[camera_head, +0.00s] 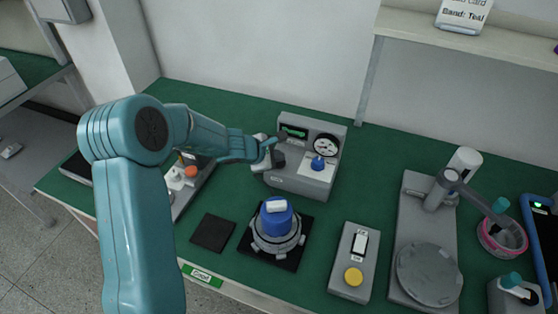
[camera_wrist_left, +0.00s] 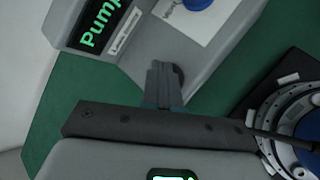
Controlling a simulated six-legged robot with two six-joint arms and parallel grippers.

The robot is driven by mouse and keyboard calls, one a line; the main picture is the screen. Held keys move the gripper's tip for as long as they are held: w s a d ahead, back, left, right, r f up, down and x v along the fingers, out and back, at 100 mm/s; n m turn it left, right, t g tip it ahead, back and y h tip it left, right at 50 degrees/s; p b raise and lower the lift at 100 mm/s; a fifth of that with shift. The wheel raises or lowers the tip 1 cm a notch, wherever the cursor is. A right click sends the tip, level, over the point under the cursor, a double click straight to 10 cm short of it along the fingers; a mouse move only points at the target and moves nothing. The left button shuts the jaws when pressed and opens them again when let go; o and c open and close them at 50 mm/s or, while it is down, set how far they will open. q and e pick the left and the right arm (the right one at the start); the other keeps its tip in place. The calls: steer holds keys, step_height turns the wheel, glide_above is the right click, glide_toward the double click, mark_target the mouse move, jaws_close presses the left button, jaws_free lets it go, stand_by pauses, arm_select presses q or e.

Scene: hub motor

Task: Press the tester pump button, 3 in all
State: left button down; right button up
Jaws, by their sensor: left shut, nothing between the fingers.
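The grey tester box (camera_head: 300,184) stands at the back middle of the green bench, with a round gauge (camera_head: 326,145), a blue knob (camera_head: 317,163) and a dark display (camera_head: 293,131). In the left wrist view the display (camera_wrist_left: 103,22) shows green text reading "Pump". A dark round button (camera_wrist_left: 179,76) shows partly behind my left fingers. My left gripper (camera_head: 268,149) is shut and empty at the left front of the tester; its fingers also show in the left wrist view (camera_wrist_left: 163,85). I cannot tell whether they touch the button. My right gripper is not in view.
A hub motor with a blue top (camera_head: 277,219) sits on a black mat in front of the tester. A grey box with a yellow button (camera_head: 353,277) and a stand with a round plate (camera_head: 428,274) are to the right. A dark square pad (camera_head: 213,232) lies left of the motor.

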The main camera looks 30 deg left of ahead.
arm_select(q)
steer(key=shift+f+b, duration=0.45)
steer(key=shift+f, duration=0.05)
steer(key=shift+r, duration=0.1)
stand_by(0.5)
steer(key=shift+r+p, duration=1.25)
steer(key=shift+r, duration=0.1)
step_height(320, 180, up, 5)
steer(key=p, duration=0.4)
stand_by(2.0)
